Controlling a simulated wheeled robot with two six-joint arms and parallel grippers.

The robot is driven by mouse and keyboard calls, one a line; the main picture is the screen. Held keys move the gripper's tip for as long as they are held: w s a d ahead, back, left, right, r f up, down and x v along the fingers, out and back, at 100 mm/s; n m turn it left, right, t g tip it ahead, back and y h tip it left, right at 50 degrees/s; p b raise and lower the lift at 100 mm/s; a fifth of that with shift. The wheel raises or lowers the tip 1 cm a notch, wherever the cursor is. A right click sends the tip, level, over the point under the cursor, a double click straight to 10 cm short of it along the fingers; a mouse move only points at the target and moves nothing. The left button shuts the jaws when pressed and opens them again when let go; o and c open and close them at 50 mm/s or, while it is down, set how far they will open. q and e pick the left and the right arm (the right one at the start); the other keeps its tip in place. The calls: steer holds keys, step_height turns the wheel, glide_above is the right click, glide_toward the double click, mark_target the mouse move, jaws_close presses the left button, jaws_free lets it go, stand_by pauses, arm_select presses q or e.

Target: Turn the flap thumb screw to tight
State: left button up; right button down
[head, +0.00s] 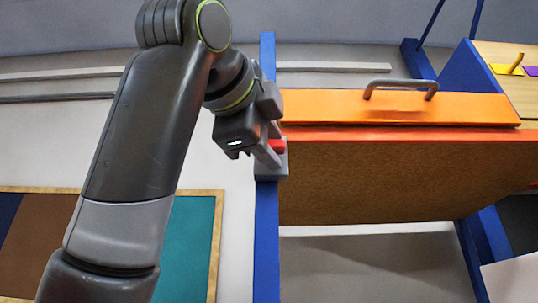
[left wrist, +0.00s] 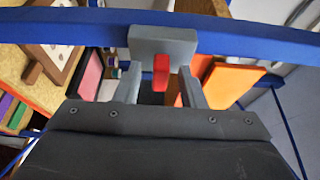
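The flap thumb screw shows as a small red tab (head: 278,146) on a grey block (head: 272,170) fixed to the blue upright post (head: 267,225). In the left wrist view the red tab (left wrist: 161,76) stands out from the grey block (left wrist: 163,41). My left gripper (left wrist: 161,88) is open, with one finger on each side of the tab and a visible gap on both sides. In the head view my left gripper (head: 268,148) covers part of the tab. The orange flap (head: 320,106) lies just right of the post. My right gripper is not in view.
A grey bar handle (head: 400,84) stands on the orange flap, above a brown textured panel (head: 375,180). A wooden-framed board with coloured bands (head: 190,245) is at lower left. A blue frame and wooden shelf (head: 505,60) stand at right.

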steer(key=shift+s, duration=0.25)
